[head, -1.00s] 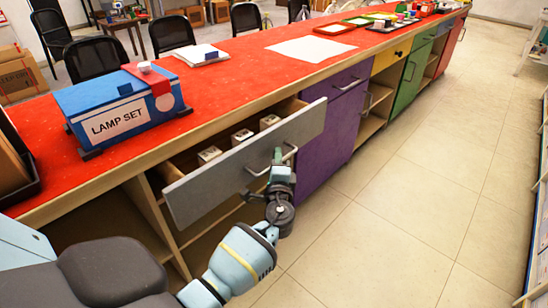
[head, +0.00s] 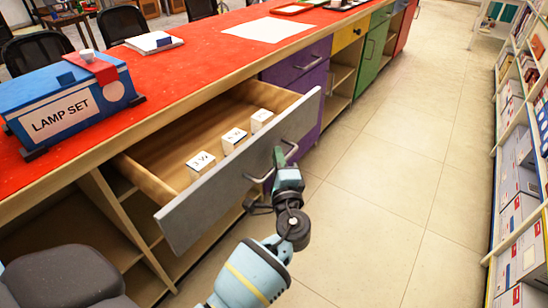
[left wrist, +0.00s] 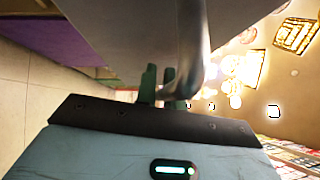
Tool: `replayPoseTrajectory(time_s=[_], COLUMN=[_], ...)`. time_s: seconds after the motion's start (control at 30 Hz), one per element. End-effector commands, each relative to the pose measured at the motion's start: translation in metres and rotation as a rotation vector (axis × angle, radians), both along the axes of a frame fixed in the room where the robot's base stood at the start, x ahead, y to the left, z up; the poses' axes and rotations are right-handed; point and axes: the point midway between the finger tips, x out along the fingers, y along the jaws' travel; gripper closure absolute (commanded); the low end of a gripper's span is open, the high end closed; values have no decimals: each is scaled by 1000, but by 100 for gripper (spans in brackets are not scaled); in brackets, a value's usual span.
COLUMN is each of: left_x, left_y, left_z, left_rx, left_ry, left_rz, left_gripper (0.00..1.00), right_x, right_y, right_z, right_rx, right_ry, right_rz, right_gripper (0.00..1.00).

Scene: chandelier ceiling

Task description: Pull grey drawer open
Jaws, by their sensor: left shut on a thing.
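The grey drawer (head: 230,185) stands well out from the long red-topped counter. Its wooden inside shows, with a few small white boxes (head: 235,139) in it. A metal bar handle (head: 262,178) is on its grey front. My left gripper (head: 279,160) is shut on this handle, near its right end. In the left wrist view the green fingers (left wrist: 157,85) are at the metal handle bar (left wrist: 190,50), close to the grey drawer front (left wrist: 130,35). My right gripper is in neither view.
A blue box labelled LAMP SET (head: 70,100) sits on the red counter top (head: 180,75). A purple cabinet (head: 305,90) adjoins the drawer. Shelves (head: 520,200) line the right side. The tiled floor (head: 390,190) between is clear.

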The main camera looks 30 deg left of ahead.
Motion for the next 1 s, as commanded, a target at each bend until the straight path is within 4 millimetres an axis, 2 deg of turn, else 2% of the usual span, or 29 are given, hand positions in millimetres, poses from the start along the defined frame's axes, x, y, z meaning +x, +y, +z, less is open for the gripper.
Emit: replayPoseTrajectory(time_s=[0.23, 0.27, 0.4, 0.77, 1.0], left_x=[0, 0, 0, -4, -30], left_y=[0, 0, 0, -3, -25], left_z=[-1, -1, -1, -1, -6], left_rx=[-1, -1, -1, -1, -1], left_ry=[2, 2, 2, 1, 3], left_rz=[0, 0, 0, 0, 0], left_gripper=[100, 86, 68, 68, 68], right_x=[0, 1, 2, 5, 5], right_y=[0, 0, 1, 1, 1], right_z=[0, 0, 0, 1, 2], right_rx=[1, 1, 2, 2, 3], right_ry=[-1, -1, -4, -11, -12], right_rz=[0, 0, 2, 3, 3], right_gripper=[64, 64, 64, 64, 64])
